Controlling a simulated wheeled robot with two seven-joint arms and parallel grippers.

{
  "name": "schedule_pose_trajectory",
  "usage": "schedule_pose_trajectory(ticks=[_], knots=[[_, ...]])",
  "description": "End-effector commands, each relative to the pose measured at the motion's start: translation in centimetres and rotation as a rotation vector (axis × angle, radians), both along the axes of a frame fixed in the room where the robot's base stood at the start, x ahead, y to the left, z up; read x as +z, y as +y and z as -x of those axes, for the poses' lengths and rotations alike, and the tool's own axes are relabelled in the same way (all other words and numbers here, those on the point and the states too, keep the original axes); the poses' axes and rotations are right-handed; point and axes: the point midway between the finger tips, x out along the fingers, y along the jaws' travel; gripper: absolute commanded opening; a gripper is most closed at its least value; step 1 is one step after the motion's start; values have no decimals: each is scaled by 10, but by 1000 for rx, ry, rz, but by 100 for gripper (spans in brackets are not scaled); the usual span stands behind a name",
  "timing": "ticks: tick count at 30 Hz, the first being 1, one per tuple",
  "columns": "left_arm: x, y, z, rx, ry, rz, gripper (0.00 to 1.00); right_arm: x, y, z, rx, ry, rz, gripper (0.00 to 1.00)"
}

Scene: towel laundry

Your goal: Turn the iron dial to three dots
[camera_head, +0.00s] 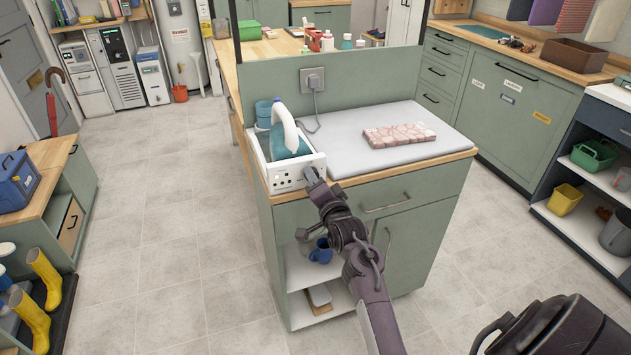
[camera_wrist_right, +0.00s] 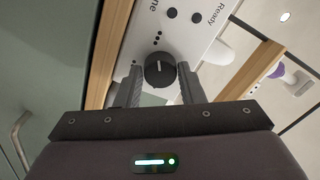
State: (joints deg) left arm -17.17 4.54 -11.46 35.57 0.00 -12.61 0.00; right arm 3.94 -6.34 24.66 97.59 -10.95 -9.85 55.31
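The iron station (camera_head: 290,178) is a white box at the counter's front left corner, holding a white and teal iron (camera_head: 285,139). In the right wrist view its white panel shows a round black dial (camera_wrist_right: 160,70) with a short white pointer line. The line runs roughly up the picture, slightly tilted. Small black dots are printed beside the dial; a group of them lies just above it. My right gripper (camera_wrist_right: 171,88) is open, with one finger on each side of the dial and gaps between. In the head view my right gripper (camera_head: 312,177) is at the panel's right end.
A grey ironing pad (camera_head: 350,155) with a folded pinkish patterned cloth (camera_head: 399,135) lies right of the station. A cord runs to a wall socket (camera_head: 312,80). Below, an open shelf holds a blue mug (camera_head: 321,251). The panel also has a "Ready" label and dark round spots.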

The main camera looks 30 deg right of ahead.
Motion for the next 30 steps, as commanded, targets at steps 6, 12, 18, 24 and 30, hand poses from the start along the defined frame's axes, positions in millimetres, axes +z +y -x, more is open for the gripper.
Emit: schedule_pose_trajectory(ticks=[6, 12, 18, 24, 30], knots=[[0, 0, 0, 0, 0, 0, 36, 0, 0, 0, 0, 0, 1, 55], [0, 0, 0, 0, 0, 0, 36, 0, 0, 1, -1, 0, 1, 55], [-4, 0, 0, 0, 1, 0, 36, -3, 5, 21, -1, 2, 1, 55], [-9, 0, 1, 0, 1, 0, 36, -2, 13, 55, -1, 2, 0, 55], [-12, 0, 1, 0, 1, 0, 36, -1, 18, 74, 0, 1, 1, 55]])
